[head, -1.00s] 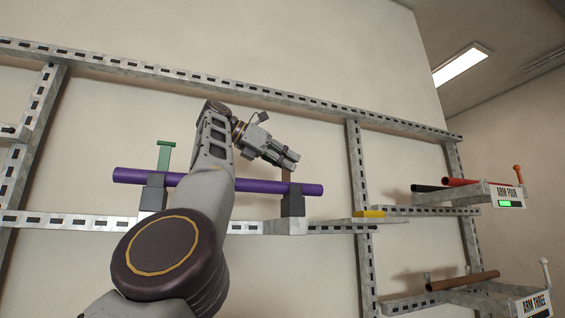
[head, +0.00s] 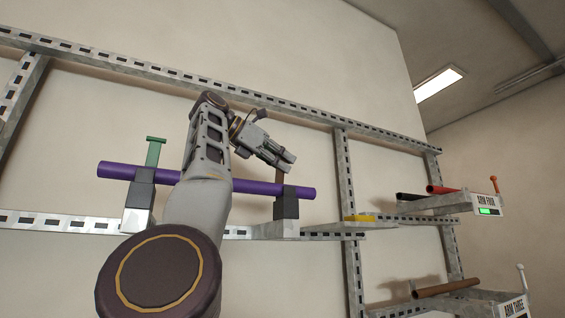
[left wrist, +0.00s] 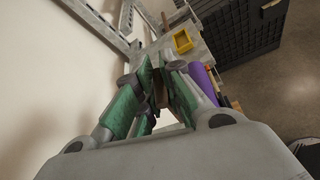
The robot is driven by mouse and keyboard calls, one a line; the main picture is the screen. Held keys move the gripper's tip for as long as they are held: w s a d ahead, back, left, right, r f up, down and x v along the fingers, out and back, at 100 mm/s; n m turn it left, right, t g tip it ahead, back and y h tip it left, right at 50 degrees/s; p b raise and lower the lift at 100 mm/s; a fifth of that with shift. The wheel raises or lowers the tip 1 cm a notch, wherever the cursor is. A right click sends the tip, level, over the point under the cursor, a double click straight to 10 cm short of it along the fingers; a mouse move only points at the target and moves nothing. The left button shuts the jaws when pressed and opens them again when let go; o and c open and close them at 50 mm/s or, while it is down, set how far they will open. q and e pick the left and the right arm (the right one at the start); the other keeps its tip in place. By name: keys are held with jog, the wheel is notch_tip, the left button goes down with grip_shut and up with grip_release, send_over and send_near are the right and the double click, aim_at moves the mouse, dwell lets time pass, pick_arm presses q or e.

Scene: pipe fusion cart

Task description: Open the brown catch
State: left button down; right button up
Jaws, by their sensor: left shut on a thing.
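The brown catch (head: 279,178) stands upright at the right-hand dark clamp block (head: 286,204), beside the purple pipe (head: 250,187). My left gripper (head: 288,160) is at its top end, with the fingers shut on it. In the left wrist view, the green-padded fingers (left wrist: 161,80) close around a brown piece, mostly hidden between them. The purple pipe also shows in the left wrist view (left wrist: 203,82), just right of the fingers. A green catch (head: 155,152) with a crossbar stands upright at the left-hand clamp. My right gripper is out of view.
A slotted metal rack (head: 344,165) runs along the wall. A yellow piece (head: 357,218) sits on a ledge to the right. Farther right are the ARM FOUR bracket (head: 487,203) with red and black pipes and the ARM THREE bracket (head: 507,308) with a brown pipe (head: 446,288).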

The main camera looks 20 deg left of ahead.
pick_arm(q)
jog(key=shift+a+r, duration=0.2)
jog(key=shift+a, duration=0.05)
jog(key=c, duration=1.7)
grip_release()
jog(key=shift+o, duration=1.1)
jog(key=shift+w+a+f, duration=0.2)
jog(key=shift+a, duration=0.05)
jog(key=shift+s+d, duration=0.15)
jog(key=shift+d, duration=0.15)
jog(key=v, duration=1.2)
jog(key=shift+a, duration=0.2)
jog(key=shift+f, duration=0.2)
